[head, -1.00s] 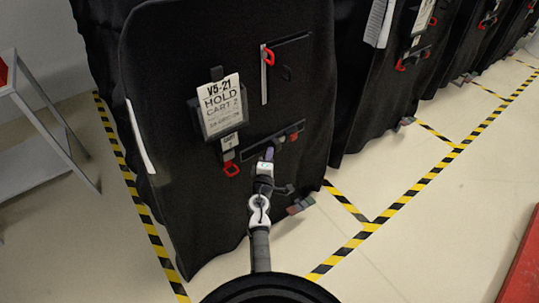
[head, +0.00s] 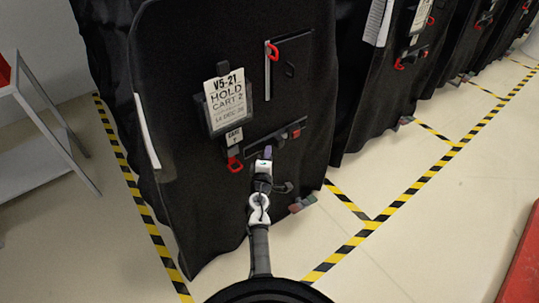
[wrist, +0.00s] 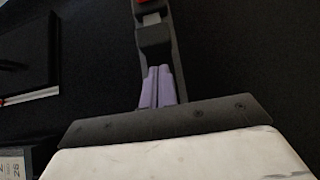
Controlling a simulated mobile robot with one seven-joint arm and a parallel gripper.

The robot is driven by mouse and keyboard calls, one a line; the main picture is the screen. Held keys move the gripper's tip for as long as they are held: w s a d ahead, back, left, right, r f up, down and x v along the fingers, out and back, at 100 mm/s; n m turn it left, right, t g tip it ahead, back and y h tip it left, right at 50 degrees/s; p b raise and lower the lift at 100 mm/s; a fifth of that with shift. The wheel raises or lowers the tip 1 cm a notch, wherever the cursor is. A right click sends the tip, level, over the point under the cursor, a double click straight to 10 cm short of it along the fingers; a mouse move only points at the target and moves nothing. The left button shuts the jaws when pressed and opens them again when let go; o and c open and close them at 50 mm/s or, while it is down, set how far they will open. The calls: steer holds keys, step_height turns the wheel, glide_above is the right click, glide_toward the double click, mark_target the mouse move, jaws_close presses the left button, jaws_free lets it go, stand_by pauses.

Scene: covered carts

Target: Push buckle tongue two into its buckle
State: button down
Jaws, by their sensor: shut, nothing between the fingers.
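A dark strap (head: 250,147) runs slantwise across the black cart cover. Near its right end is a dark block (head: 281,141), which looks like the buckle tongue, and past it a red-marked piece (head: 296,132), which looks like its buckle. In the wrist view the dark block (wrist: 154,38) lies just ahead of my fingertips, with a short grey stretch (wrist: 151,18) between it and the red piece (wrist: 183,14). My gripper (head: 267,152) is shut and empty; its purple fingertips (wrist: 158,85) lie along the strap line. I cannot tell whether they touch the block.
A placard (head: 226,102) and a red loop (head: 234,164) hang left of my gripper. A vertical strap with a red end (head: 273,52) is above. More covered carts (head: 400,80) stand to the right. A grey shelf (head: 35,140) is at left.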

steer(key=s+a+b, duration=0.1)
steer(key=s+a, duration=0.2)
steer(key=s, duration=0.7)
steer(key=shift+s, duration=0.2)
steer(key=shift+f, duration=0.15)
